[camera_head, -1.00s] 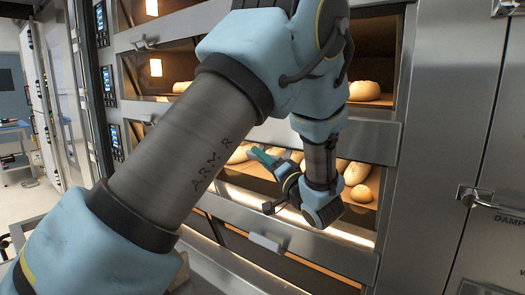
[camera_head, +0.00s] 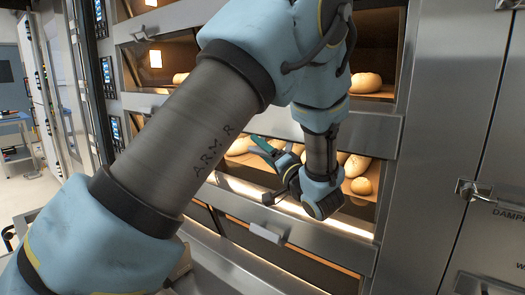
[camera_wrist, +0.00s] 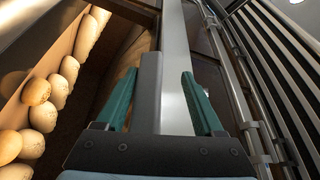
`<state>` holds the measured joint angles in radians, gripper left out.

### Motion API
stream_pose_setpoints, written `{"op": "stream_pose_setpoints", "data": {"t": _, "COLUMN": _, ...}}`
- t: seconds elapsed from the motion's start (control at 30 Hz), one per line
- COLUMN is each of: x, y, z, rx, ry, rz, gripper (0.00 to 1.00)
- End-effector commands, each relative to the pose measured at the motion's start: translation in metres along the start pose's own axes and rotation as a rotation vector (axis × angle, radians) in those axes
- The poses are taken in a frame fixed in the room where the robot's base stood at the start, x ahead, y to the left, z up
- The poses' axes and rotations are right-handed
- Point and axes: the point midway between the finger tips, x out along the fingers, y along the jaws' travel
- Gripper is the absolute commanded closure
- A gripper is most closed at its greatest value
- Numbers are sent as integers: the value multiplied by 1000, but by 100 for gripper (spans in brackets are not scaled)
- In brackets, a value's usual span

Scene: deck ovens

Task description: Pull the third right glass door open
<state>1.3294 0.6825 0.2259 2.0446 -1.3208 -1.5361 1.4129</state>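The deck oven's right column has stacked glass doors with steel rails, and lit loaves show behind them. The deck (camera_head: 366,206) beside my gripper holds several loaves; I take it for the third right one. My gripper (camera_head: 264,149) is at its front, with green fingers. In the wrist view the fingers (camera_wrist: 160,102) stand apart, with a dark grey bar end (camera_wrist: 151,85) between them. I cannot tell whether they touch it. A lighter steel strip (camera_wrist: 175,62) runs behind. My arm hides much of the door and any handle there.
A lower rail has a pale handle (camera_head: 267,232) below my gripper. An upper handle (camera_head: 143,35) is at the top left. A steel cabinet with a latch (camera_head: 468,188) stands close on the right. Open floor and a trolley (camera_head: 15,135) are at the far left.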

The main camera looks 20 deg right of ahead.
Motion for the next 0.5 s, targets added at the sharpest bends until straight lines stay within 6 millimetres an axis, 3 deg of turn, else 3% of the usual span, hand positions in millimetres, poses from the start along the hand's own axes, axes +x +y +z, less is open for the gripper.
{"op": "stream_pose_setpoints", "data": {"t": 0.17, "x": -14, "y": 2, "z": 1, "rx": -1, "ry": 2, "rz": 0, "gripper": 35}}
{"op": "stream_pose_setpoints", "data": {"t": 0.5, "x": -80, "y": 3, "z": 1, "rx": -1, "ry": 3, "rz": 1, "gripper": 35}}
